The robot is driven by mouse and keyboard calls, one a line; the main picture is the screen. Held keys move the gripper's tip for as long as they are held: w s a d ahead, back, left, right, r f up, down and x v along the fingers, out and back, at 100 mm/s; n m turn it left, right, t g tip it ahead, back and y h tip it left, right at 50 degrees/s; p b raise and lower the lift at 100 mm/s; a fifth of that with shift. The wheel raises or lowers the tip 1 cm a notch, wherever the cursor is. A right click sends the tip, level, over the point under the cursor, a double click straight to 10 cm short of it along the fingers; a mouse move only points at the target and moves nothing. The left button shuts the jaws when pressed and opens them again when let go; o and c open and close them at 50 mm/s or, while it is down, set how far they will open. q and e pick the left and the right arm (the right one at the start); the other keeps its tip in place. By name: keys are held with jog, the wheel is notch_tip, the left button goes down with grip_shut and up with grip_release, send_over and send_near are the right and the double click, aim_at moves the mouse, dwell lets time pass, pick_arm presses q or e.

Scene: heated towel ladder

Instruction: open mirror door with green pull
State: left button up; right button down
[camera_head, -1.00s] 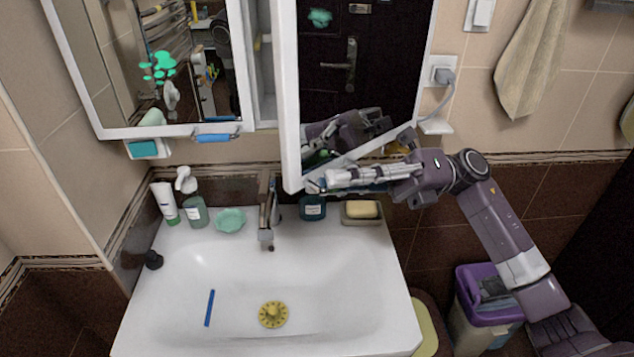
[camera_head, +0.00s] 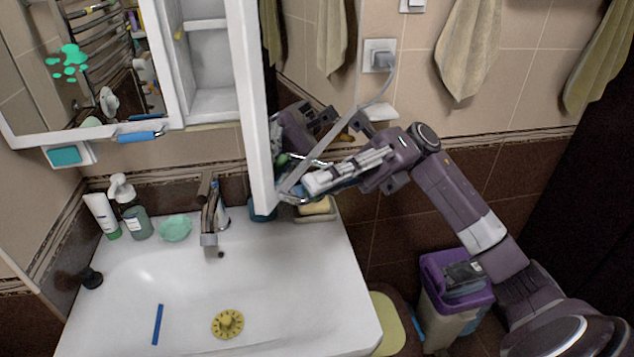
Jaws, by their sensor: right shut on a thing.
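The right mirror door (camera_head: 257,120) of the cabinet stands swung outward, seen nearly edge on, with white shelves (camera_head: 212,60) showing behind it. My right gripper (camera_head: 291,192) is at the door's lower free corner, shut on the pull there. The fingers hide most of the pull. A small green spot (camera_head: 283,159) shows in the mirror just above the fingers; I cannot tell whether it is the pull's reflection. My left gripper is not in view.
The left mirror door (camera_head: 100,75) is shut and has a blue pull (camera_head: 138,136). Below are the white sink (camera_head: 270,275), a faucet (camera_head: 209,215), bottles, and a soap dish (camera_head: 318,213) under my gripper. A plug and cable (camera_head: 382,62) are on the wall to the right.

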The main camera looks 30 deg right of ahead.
jog(key=c, duration=2.2)
grip_release()
jog(key=shift+c, duration=0.2)
jog(key=v, duration=1.2)
